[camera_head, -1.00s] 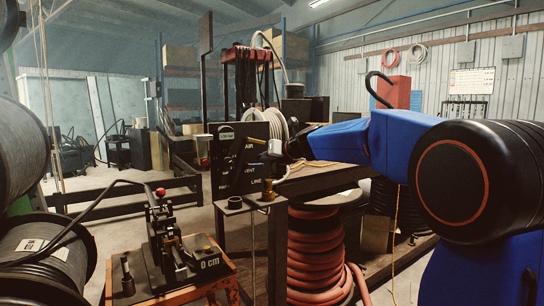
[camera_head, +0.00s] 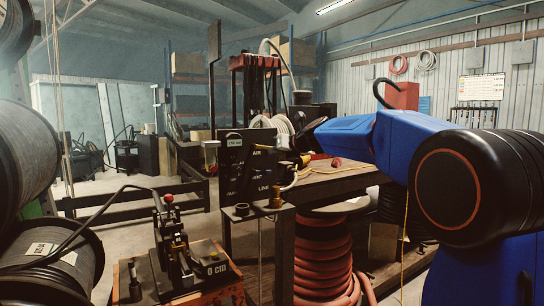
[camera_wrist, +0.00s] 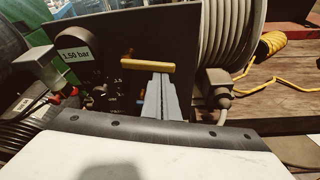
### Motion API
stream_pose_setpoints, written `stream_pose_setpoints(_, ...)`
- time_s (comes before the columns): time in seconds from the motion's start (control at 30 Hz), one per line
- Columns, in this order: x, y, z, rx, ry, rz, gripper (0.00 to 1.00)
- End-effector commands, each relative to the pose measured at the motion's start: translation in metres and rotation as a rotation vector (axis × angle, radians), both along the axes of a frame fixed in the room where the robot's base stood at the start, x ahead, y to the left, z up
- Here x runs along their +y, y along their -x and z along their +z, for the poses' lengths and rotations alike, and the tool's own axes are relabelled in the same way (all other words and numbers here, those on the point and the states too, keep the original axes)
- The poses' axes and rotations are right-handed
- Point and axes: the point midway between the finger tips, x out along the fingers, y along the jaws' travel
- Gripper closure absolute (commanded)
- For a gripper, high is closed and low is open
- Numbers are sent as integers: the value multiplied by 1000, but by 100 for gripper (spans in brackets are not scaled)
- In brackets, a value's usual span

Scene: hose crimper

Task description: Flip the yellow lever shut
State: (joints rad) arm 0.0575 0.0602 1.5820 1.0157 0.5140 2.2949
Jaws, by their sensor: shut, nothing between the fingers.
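The yellow lever (camera_wrist: 148,66) lies roughly level across the dark panel (camera_wrist: 110,30) in the wrist view. My gripper (camera_wrist: 161,77) is shut and empty, its grey fingers together and pointing at the panel. Its tips are just below the right half of the lever in the picture; I cannot tell whether they touch. In the head view the panel (camera_head: 236,165) carries white words such as AIR and LINE. A yellow piece (camera_head: 303,161) shows by its right edge, below my wrist; I cannot tell if it is the lever. My fingers are not clear there.
A grey hose coil (camera_wrist: 228,45) stands close right of the panel, with a yellow coiled line (camera_wrist: 273,45) beyond. In the head view a brass fitting (camera_head: 275,197) stands before the panel and a crimper (camera_head: 172,240) at lower left.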

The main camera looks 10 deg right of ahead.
Motion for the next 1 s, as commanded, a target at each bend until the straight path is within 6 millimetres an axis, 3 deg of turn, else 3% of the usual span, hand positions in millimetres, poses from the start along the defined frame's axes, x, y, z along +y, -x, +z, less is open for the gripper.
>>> stream_pose_setpoints(0.17,-2,-1,8,-28,80,0,100)
stream_pose_setpoints(0.67,-3,-1,13,-27,77,0,100)
stream_pose_setpoints(1.0,-3,-1,31,-36,75,-4,100)
